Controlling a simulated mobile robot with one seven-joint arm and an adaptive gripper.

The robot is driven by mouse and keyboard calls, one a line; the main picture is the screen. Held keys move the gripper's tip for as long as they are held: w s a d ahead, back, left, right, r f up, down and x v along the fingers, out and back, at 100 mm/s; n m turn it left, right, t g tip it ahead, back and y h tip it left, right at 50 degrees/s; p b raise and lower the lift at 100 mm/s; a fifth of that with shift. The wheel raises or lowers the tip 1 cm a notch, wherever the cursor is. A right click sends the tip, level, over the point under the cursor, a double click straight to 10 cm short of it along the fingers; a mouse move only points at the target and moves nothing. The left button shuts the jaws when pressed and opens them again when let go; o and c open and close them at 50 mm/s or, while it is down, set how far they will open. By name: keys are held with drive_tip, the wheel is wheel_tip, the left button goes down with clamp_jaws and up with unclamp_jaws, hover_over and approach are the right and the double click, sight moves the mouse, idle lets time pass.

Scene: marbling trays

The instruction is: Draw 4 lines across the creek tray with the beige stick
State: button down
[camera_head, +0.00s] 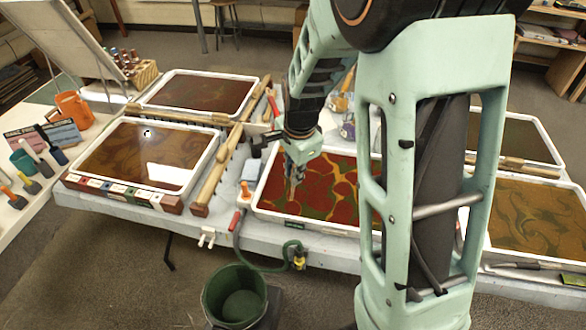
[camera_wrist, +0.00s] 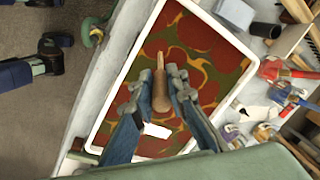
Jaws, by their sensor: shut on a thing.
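My gripper (camera_head: 293,168) is over the left part of a white-rimmed tray (camera_head: 265,208) with red, yellow and green marbled colour. In the wrist view my gripper (camera_wrist: 161,82) is shut on the beige stick (camera_wrist: 161,112), a tapered wooden piece between the two fingers. The stick's thin end points at the tray's surface. Whether its tip touches the liquid is not clear. The small green label on the tray's front is too small to read, so I cannot tell whether this is the creek tray. My arm hides the tray's right side in the head view.
Other trays stand around: a brown one (camera_head: 102,185) at left, a dark red one (camera_head: 252,96) behind it, an ochre one (camera_head: 579,264) at right. Wooden rails (camera_head: 207,187) lie left of the middle tray. Cups and tools (camera_wrist: 275,70) stand beyond its edge.

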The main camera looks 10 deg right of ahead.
drive_tip(key=shift+s+b+x, duration=0.6)
drive_tip(key=shift+b+x, duration=1.7)
drive_tip(key=shift+x, duration=0.65)
drive_tip(key=w+d+r+p, duration=0.2)
drive_tip(key=w+d, duration=0.2)
drive_tip(key=w, duration=0.7)
drive_tip(key=w+d+r+p, duration=0.1)
drive_tip(key=w+d+p, duration=0.2)
drive_tip(key=w, duration=0.8)
drive_tip(key=shift+d+r, duration=0.4)
drive_tip(key=shift+d, duration=0.7)
